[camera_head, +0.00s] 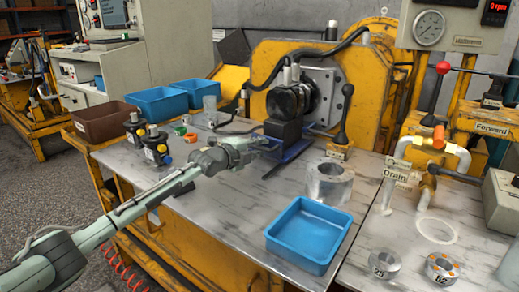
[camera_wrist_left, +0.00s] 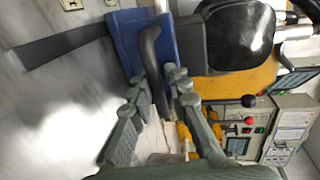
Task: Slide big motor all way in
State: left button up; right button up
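The big motor (camera_head: 289,101) is a black round body in front of a grey mounting plate (camera_head: 325,92). A dark block and a blue sled (camera_head: 294,150) are under it. The motor also shows as a large black shape in the left wrist view (camera_wrist_left: 238,35). My left gripper (camera_head: 268,144) reaches in from the left at the sled. In the left wrist view, its fingers (camera_wrist_left: 160,85) are on both sides of a dark curved handle (camera_wrist_left: 149,50) on the blue sled and look closed on it. Whether the motor touches the plate is hard to tell. My right gripper is out of view.
A metal ring (camera_head: 329,183) and a blue tray (camera_head: 308,235) stand on the bench, right of my left arm. A black-knobbed lever (camera_head: 345,105) rises right of the motor. Blue bins (camera_head: 157,103) and small fittings (camera_head: 155,148) are at the left.

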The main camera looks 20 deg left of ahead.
pick_arm(q)
jog(key=shift+o, duration=1.3)
jog(key=shift+s, duration=0.1)
jog(key=shift+s+a, duration=0.2)
jog(key=shift+s, duration=0.1)
jog(key=v, duration=1.1)
jog(key=shift+s+r, duration=0.1)
